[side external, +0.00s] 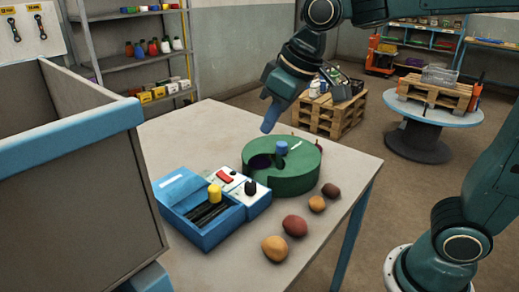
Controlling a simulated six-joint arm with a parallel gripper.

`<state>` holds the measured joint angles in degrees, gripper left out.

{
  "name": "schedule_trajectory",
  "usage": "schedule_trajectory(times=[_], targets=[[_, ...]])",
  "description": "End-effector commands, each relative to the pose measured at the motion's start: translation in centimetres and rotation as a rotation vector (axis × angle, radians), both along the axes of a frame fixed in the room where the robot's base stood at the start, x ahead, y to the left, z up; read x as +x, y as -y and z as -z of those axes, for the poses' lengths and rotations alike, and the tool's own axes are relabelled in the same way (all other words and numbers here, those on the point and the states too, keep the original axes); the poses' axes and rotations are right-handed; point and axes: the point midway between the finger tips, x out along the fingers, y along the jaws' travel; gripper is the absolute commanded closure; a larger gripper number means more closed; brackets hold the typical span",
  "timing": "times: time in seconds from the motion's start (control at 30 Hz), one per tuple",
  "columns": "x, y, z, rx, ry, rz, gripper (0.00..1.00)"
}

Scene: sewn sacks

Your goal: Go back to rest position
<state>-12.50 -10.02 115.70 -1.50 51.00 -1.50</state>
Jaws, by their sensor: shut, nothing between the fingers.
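My gripper (270,118) is above the table, just over and slightly left of the green round fixture. It points down with its blue fingers shut and empty. The fixture (300,178) is a thick green disc with a dark opening on its left side and a blue knob (281,148) on top. The gripper tip appears a little above the blue knob and apart from it, though the depth is hard to judge.
A blue box (205,238) with a yellow knob stands left of the disc on the table (165,128). Several brown and orange round objects (295,226) lie along the front right. A large grey bin with a blue rim (75,143) fills the left foreground. Shelves and pallets stand behind.

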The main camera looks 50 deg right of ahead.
Motion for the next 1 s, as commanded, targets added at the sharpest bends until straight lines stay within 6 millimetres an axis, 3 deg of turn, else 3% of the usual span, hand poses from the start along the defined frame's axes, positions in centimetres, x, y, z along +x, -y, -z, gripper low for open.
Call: schedule_trajectory(times=[0.27,0.6,0.8,1.0], targets=[[-6.3,4.0,0.1,0.008,0.034,0.1,1.0],[-13.4,7.1,2.4,0.013,0.07,0.214,1.0],[-15.8,7.9,3.7,0.015,0.081,0.256,1.0],[-16.5,8.1,4.2,0.015,0.084,0.269,1.0]])
